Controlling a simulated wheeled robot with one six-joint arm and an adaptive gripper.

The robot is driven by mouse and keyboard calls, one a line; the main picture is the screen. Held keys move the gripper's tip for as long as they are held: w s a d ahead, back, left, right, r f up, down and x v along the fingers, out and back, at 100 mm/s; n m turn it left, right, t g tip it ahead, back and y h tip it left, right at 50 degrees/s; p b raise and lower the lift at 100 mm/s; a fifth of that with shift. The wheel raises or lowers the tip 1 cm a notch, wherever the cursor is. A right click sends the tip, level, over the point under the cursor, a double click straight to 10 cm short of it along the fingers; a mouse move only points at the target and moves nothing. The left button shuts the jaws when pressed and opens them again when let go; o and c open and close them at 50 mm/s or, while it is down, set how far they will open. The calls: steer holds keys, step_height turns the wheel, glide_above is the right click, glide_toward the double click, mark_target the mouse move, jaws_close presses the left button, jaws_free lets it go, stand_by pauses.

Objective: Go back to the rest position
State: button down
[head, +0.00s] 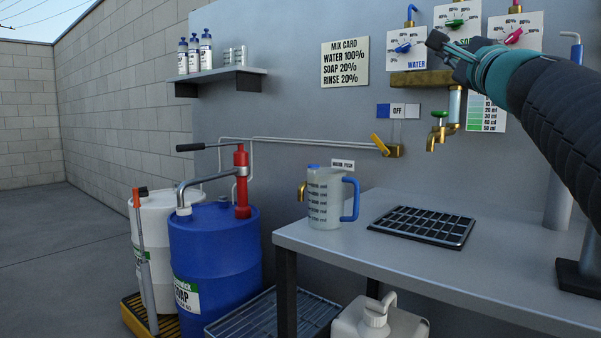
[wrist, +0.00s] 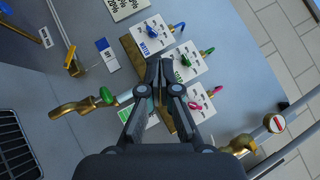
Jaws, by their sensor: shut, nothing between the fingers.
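My gripper (head: 437,40) is raised at the upper right in the head view, in front of the dial panels on the wall. In the wrist view my gripper (wrist: 159,66) has its fingertips together with nothing held. Its tips show over the brass block (wrist: 133,52) among the dial panels; whether they touch anything I cannot tell. The water dial (head: 403,48) has a blue knob, the dial beside it a green knob (head: 455,23), and the last a pink knob (head: 513,36).
A brass tap with a green handle (head: 439,115) juts from the wall above the grey bench (head: 300,238). A clear jug with a blue handle (head: 325,200) and a black drain grid (head: 424,226) are on the bench. Blue (head: 215,270) and white drums stand at left.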

steer(key=s+a+f+n+g+y, duration=0.1)
steer(key=s+a+f+n+g, duration=0.25)
steer(key=f, duration=0.55)
steer(key=s+a+f+n+g+y, duration=0.1)
steer(key=s+a+f+n+g, duration=0.15)
steer(key=a+f+n, duration=0.45)
steer(key=s+a+f+n+g+y, duration=0.1)
steer(key=s+a+f+n+g, duration=0.15)
steer(key=f, duration=0.95)
steer(key=s+d+f+n+g+h, duration=0.1)
steer(key=s+f+n+g, duration=0.1)
steer(key=s+f, duration=0.4)
steer(key=s+f+n+g+h, duration=0.2)
steer(key=s+f, duration=0.3)
steer(key=f, duration=0.6)
steer(key=s+d+f+n+g+h, duration=0.1)
steer(key=s+f+n+g, duration=0.2)
steer(key=s+f, duration=0.3)
step_height(320, 180, down, 4)
steer(key=shift+s+d+r+n+g+h+p, duration=0.2)
steer(key=shift+s+d+n+g+h+p, duration=0.15)
steer(key=shift+g, duration=0.3)
steer(key=c, duration=1.9)
jaws_free()
